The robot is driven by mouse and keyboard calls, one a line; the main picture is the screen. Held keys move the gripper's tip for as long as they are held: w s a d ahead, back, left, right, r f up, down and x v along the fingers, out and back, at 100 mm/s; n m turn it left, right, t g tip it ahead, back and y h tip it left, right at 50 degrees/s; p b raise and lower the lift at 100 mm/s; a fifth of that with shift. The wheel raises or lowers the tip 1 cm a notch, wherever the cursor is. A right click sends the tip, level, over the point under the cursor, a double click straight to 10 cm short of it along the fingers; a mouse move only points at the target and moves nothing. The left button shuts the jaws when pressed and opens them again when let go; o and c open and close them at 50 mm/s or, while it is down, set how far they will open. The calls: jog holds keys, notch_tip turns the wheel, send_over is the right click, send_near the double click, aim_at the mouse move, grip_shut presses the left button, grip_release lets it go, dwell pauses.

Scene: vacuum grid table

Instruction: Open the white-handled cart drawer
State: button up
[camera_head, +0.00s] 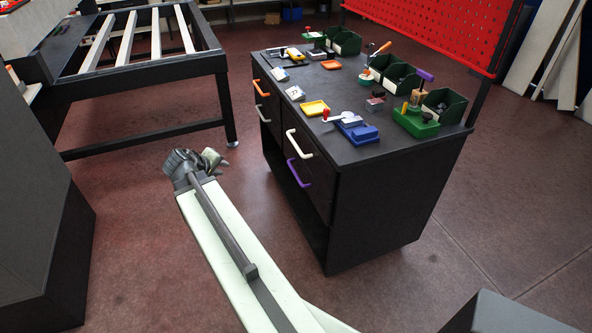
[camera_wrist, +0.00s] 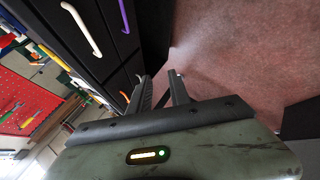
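The black cart (camera_head: 385,205) has drawers on its left-facing side. The white handle (camera_head: 298,144) is on the nearer upper drawer, directly above a purple handle (camera_head: 298,172). That drawer looks shut. My gripper (camera_head: 200,160) is in the air to the left of the cart, apart from the handle. In the wrist view the white handle (camera_wrist: 82,29) is at the upper left, beside the purple handle (camera_wrist: 124,15). My gripper's two fingers (camera_wrist: 159,78) show a gap with nothing between them.
An orange handle (camera_head: 261,89) and a grey handle (camera_head: 262,113) are on the cart's farther drawers. Small tools and green bins (camera_head: 444,105) stand on its top. A black slatted frame (camera_head: 150,70) stands at upper left. Open floor (camera_head: 130,200) lies left of the cart.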

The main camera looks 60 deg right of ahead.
jog(key=s+d+f+h+b, duration=0.2)
jog(key=s+d+f+b, duration=0.15)
jog(key=d, duration=0.35)
jog(key=s+d+f+h+b, duration=0.2)
jog(key=d+b, duration=0.2)
jog(key=d, duration=0.3)
jog(key=n+h+b, duration=0.2)
jog(key=h+b, duration=0.1)
jog(key=b, duration=0.4)
send_near(295, 143)
jog(key=d+f, duration=0.1)
jog(key=d, duration=0.2)
jog(key=x, duration=0.3)
jog(key=b+x, duration=0.1)
jog(key=x, duration=0.3)
jog(key=shift+w+f, duration=0.15)
jog(key=shift+w, duration=0.1)
grip_shut()
